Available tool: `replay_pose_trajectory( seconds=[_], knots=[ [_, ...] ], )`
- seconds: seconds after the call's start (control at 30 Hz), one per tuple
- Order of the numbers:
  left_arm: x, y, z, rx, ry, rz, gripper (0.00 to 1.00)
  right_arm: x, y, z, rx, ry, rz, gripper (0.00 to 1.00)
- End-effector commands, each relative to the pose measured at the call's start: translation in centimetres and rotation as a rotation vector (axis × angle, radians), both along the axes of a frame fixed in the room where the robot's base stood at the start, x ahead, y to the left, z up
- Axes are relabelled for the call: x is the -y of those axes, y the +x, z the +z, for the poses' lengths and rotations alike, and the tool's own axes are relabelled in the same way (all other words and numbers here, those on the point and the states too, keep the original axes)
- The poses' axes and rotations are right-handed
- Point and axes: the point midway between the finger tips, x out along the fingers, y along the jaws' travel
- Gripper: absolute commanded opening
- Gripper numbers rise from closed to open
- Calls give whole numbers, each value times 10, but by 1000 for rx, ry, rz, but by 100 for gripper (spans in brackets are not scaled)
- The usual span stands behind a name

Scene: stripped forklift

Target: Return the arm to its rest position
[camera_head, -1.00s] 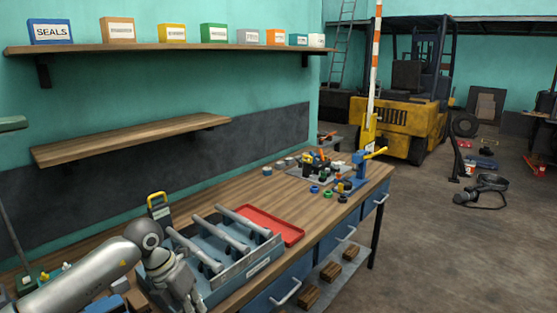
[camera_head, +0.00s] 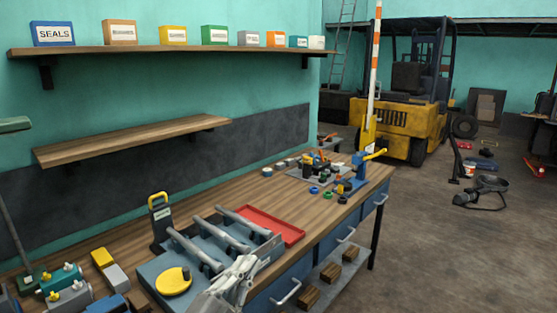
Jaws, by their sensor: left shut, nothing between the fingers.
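My left gripper (camera_head: 238,280) is at the bottom centre of the head view, in front of the near edge of the workbench (camera_head: 335,200). Its grey fingers are shut and empty. It covers part of the blue-grey rack (camera_head: 160,268) that holds several grey cylinders (camera_head: 195,250). I cannot tell whether it touches the rack. The rest of the left arm is mostly out of the picture. My right gripper is not in view.
A yellow disc (camera_head: 173,281) lies at the rack's left. A red tray (camera_head: 270,224) and small parts (camera_head: 325,170) stand farther back on the bench. Blue drawers (camera_head: 330,245) are below. The floor (camera_head: 450,250) at right is largely open; a yellow forklift (camera_head: 400,115) stands behind.

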Motion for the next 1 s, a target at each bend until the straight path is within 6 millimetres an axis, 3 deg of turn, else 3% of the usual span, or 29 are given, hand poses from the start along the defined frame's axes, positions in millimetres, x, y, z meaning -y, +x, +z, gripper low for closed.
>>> replay_pose_trajectory(
  seconds=[0.13, 0.23, 0.4, 0.5, 0.6, 0.9, 1.0],
  knots=[
    [-59, -7, -56, -301, -200, 224, 0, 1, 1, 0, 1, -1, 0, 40],
    [-93, -26, -105, -525, -303, 362, 0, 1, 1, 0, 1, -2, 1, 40],
    [-131, -92, -192, -930, -422, 558, 0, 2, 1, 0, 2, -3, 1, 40],
    [-140, -138, -229, -1139, -455, 634, 0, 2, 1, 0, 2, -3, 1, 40],
    [-143, -181, -254, -1311, -471, 686, 0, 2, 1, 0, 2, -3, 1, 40],
    [-138, -295, -288, -1722, -472, 766, 0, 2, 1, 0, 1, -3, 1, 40],
    [-138, -283, -315, -1718, -464, 768, 0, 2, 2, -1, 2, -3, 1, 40]
  ],
)
